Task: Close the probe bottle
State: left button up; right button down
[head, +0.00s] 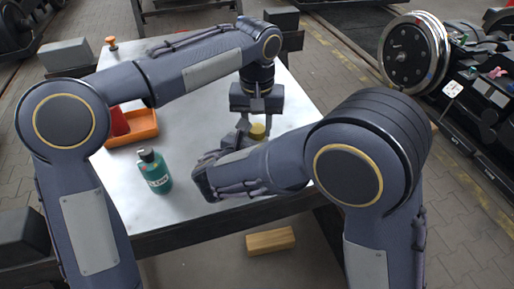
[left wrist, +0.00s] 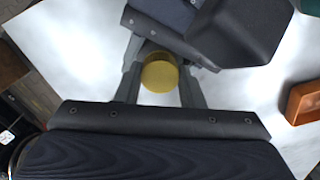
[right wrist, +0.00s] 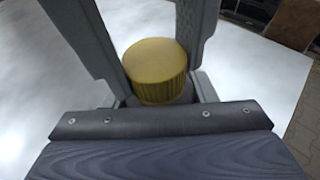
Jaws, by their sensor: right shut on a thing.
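The yellow ribbed cap (head: 257,131) is under my left gripper (head: 252,121) near the middle of the table. It also shows in the left wrist view (left wrist: 160,74) and the right wrist view (right wrist: 156,70). The left fingers point down on both sides of the cap and look open around it; contact is not clear. My right gripper (right wrist: 164,98) comes in low from the side, shut on what is directly under the cap. The probe bottle's body is hidden by the cap and my grippers, so I cannot tell how the cap sits on it.
A green bottle (head: 154,172) with a dark top stands at the table's front left. An orange tray (head: 135,130) with a red item (head: 118,121) lies behind it. A small orange-topped knob (head: 112,43) is at the back left. The table's right side (head: 297,105) is clear.

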pick_arm(q)
jog(key=shift+c, duration=1.4)
jog(key=m, duration=0.4)
jog(key=shift+m, duration=0.3)
jog(key=m, duration=0.4)
jog(key=o, duration=1.1)
jog(key=shift+r, duration=2.25)
jog(key=shift+c, duration=0.6)
